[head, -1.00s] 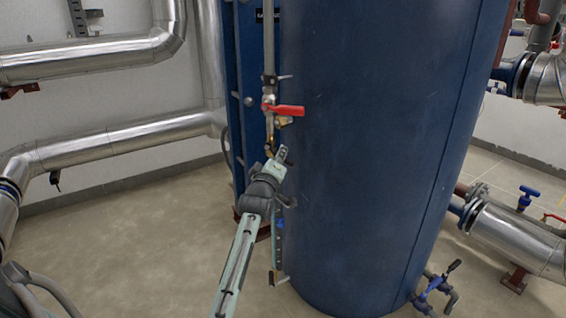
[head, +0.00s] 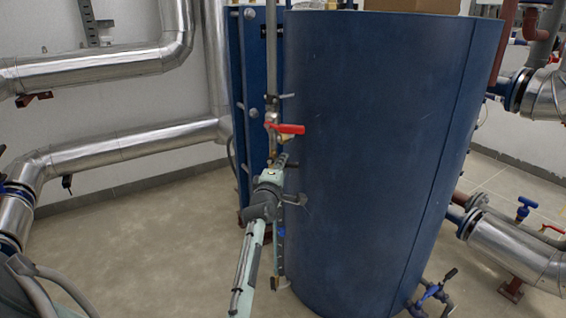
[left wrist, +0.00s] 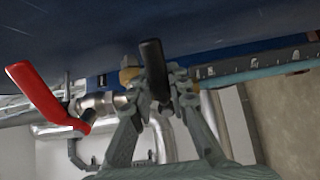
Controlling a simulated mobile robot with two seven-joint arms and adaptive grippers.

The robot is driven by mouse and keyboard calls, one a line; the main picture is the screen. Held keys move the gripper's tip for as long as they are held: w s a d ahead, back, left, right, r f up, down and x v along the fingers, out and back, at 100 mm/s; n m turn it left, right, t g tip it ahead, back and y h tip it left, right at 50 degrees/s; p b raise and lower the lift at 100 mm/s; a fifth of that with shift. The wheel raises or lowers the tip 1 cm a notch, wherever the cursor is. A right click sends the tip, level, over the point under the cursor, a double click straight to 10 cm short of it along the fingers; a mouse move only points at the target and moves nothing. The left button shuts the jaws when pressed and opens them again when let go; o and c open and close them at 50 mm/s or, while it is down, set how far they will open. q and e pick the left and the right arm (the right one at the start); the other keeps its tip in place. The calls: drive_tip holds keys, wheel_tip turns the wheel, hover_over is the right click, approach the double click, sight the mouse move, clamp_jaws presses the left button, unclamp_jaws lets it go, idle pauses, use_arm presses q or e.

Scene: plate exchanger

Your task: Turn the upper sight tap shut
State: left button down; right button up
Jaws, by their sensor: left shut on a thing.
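The upper sight tap shows in the left wrist view as a black lever (left wrist: 152,66) with a brass body (left wrist: 130,75) behind it. My left gripper (left wrist: 158,90) has its fingers on both sides of this lever and is shut on it. In the head view my left gripper (head: 279,164) is at the front edge of the blue tank, below the red lever; the tap there is mostly hidden behind it. The sight gauge strip (left wrist: 245,67) runs away from the tap to the right in the wrist view. My right gripper is not in view.
A red lever valve (head: 287,129) sits on the pipe just above my gripper and shows left of it in the wrist view (left wrist: 45,98). The blue tank (head: 375,150) stands close on the right. Silver pipes (head: 110,145) run at the left. The floor (head: 150,250) at left is clear.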

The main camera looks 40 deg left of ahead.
use_arm(q)
drive_tip(key=shift+r, duration=0.1)
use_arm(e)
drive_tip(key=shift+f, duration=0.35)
use_arm(q)
drive_tip(key=c, duration=1.4)
unclamp_jaws()
